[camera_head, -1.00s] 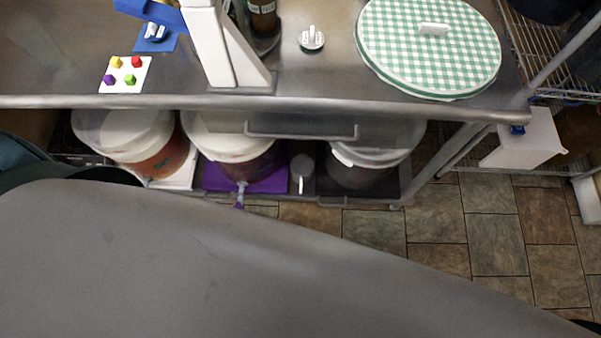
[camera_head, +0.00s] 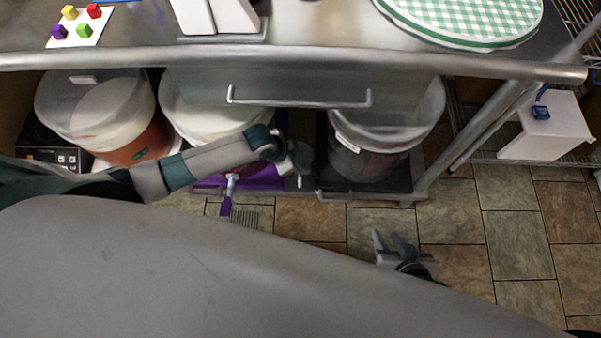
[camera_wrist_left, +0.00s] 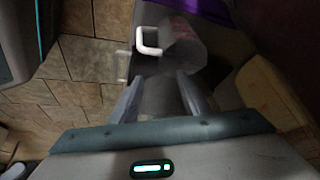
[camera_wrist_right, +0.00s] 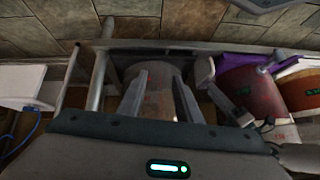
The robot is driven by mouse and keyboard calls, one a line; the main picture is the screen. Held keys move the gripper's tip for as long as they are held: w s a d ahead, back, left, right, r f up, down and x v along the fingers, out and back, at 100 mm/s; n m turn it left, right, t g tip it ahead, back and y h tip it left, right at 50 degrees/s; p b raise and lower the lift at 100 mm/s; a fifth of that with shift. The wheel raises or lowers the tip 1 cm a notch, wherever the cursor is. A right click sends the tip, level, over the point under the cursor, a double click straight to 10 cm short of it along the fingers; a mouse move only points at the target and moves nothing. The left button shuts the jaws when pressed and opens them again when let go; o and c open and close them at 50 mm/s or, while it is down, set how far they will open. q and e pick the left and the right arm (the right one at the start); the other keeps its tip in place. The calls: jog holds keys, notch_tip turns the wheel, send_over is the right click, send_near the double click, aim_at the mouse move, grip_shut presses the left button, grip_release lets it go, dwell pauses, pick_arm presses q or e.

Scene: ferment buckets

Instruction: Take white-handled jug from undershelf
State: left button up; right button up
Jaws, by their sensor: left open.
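The clear jug (camera_wrist_left: 186,48) with a white handle (camera_wrist_left: 149,41) stands on the undershelf in the left wrist view, just beyond my left fingertips. Its handle faces the floor side. My left gripper (camera_wrist_left: 158,92) is open and empty, close to the jug but with no clear contact. In the head view my left gripper (camera_head: 296,170) is at the shelf front between two buckets and hides most of the jug. My right gripper (camera_head: 392,243) is open and empty over the floor; its spread fingers also show in the right wrist view (camera_wrist_right: 160,85).

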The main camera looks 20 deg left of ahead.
pick_arm(q)
jog(key=shift+s+a+f+m+g+b, duration=0.1)
jog(key=shift+s+a+m+g+b, duration=0.45)
jog(key=shift+a+m+b, duration=0.15)
pick_arm(e)
jog(key=shift+s+r, duration=0.35)
jog(key=shift+r, duration=0.45)
jog(key=shift+s+r, duration=0.35)
jog(key=shift+r, duration=0.4)
jog(key=shift+w+a, duration=0.1)
pick_arm(q)
jog(key=shift+b+x, duration=1.15)
jog(key=shift+b, duration=0.2)
pick_arm(e)
jog(key=w+a+r+t+y, duration=0.1)
jog(key=w+a+r+t, duration=0.2)
jog(key=w+r+t, duration=0.1)
jog(key=shift+w+a+r+n+y, duration=0.15)
jog(key=shift+w+r+n+y, duration=0.2)
jog(key=shift+r, duration=0.2)
jog(key=shift+r+t, duration=0.1)
jog(key=shift+t, duration=0.2)
